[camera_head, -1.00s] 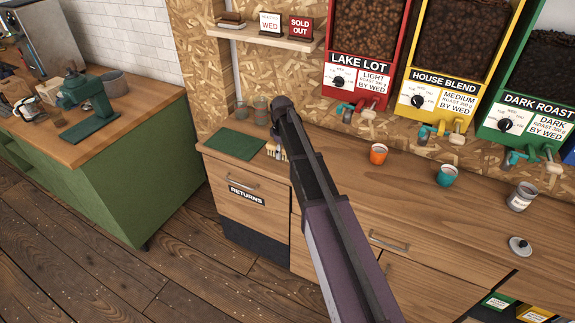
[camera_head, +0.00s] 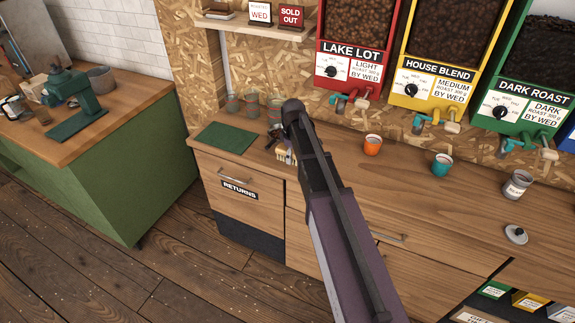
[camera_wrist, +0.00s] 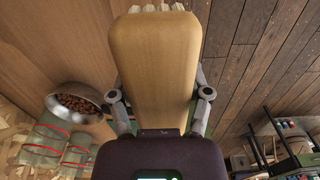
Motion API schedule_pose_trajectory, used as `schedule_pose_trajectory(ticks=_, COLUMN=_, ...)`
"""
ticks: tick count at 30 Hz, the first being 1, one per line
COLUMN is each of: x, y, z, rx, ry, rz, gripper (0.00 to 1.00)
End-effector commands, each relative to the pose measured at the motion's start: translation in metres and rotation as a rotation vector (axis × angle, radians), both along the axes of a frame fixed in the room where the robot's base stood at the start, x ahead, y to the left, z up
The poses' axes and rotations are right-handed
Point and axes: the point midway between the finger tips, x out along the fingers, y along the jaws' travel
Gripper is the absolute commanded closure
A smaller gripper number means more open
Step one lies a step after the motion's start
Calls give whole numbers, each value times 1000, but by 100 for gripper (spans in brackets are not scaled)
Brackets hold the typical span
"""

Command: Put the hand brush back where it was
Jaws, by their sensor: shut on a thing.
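The hand brush (camera_wrist: 155,60) has a pale wooden body with white bristles. It fills the middle of the wrist view, bristles at the top edge. My gripper (camera_wrist: 160,103) is shut on it, a finger on each side. In the head view the brush (camera_head: 287,156) shows partly beside my arm, near the counter's front edge; my gripper (camera_head: 275,140) is mostly hidden by my arm. I cannot tell whether the brush touches the counter. A green mat (camera_head: 226,137) lies bare on the counter, left of the brush.
Several clear glasses (camera_head: 252,102) stand at the wall behind the mat. A metal cup of beans (camera_wrist: 78,103) shows in the wrist view. Right along the counter (camera_head: 330,147) are an orange cup (camera_head: 372,146), a teal cup (camera_head: 440,166), a jar (camera_head: 516,185) and a lid (camera_head: 515,234).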

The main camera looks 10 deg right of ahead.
Motion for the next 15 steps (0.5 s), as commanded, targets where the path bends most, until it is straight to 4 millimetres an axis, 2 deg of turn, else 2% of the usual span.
schedule_pose_trajectory(ticks=1, x=-22, y=-12, z=-8, rx=0, ry=0, rz=-2, gripper=75)
schedule_pose_trajectory(ticks=6, x=-61, y=-38, z=-18, rx=0, ry=0, rz=5, gripper=75)
schedule_pose_trajectory(ticks=10, x=-76, y=-49, z=-21, rx=0, ry=0, rz=10, gripper=75)
schedule_pose_trajectory(ticks=15, x=-80, y=-53, z=-21, rx=0, ry=0, rz=12, gripper=75)
